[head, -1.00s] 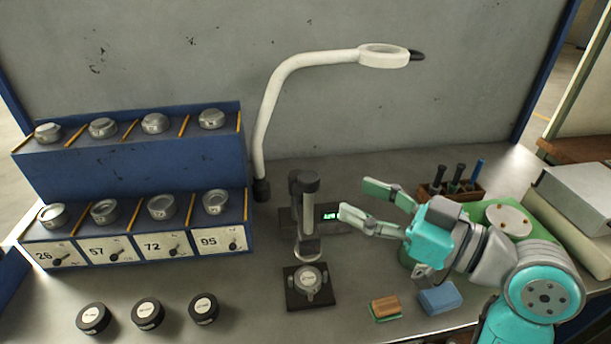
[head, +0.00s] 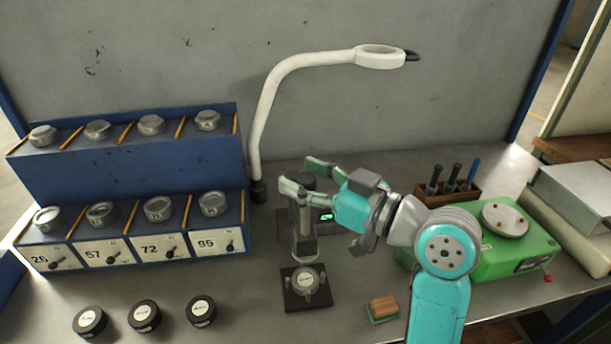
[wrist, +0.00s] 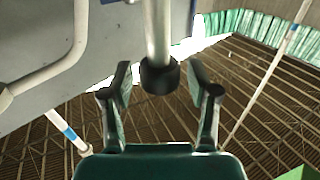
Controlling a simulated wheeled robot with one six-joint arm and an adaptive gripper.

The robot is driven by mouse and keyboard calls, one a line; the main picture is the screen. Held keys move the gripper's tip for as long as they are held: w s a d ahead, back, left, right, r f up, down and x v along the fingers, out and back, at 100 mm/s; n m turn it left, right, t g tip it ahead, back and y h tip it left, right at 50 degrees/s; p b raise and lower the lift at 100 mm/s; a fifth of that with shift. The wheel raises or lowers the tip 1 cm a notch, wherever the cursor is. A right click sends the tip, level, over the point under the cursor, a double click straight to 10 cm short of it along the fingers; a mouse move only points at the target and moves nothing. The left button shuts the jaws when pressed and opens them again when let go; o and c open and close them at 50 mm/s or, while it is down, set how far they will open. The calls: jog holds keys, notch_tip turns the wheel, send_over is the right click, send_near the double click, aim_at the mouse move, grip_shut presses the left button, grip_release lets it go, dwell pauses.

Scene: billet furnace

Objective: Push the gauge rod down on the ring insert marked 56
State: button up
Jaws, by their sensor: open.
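The gauge stand (head: 301,252) stands upright on the bench, with a black knob (head: 301,180) at the top of its post. A round metal insert (head: 306,279) sits on its dark square base; its marking is too small to read. My gripper (head: 300,174) is open at the height of the knob, its fingers pointing left and partly covering it. In the wrist view the black-ended rod (wrist: 158,78) shows between and beyond my open fingers (wrist: 160,88); I see no contact. A small green display (head: 326,217) glows behind the post.
A blue rack (head: 120,170) with several metal inserts and labels 26, 57, 72, 95 stands left. Three black round pieces (head: 145,315) lie in front. A white lamp arm (head: 268,110) rises behind.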

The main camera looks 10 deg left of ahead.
aim_at(307, 232)
grip_shut()
jog(key=shift+f, duration=4.8)
grip_release()
jog(key=shift+d, duration=0.1)
jog(key=v, duration=1.1)
jog(key=shift+s+d, duration=0.2)
jog(key=shift+d, duration=0.15)
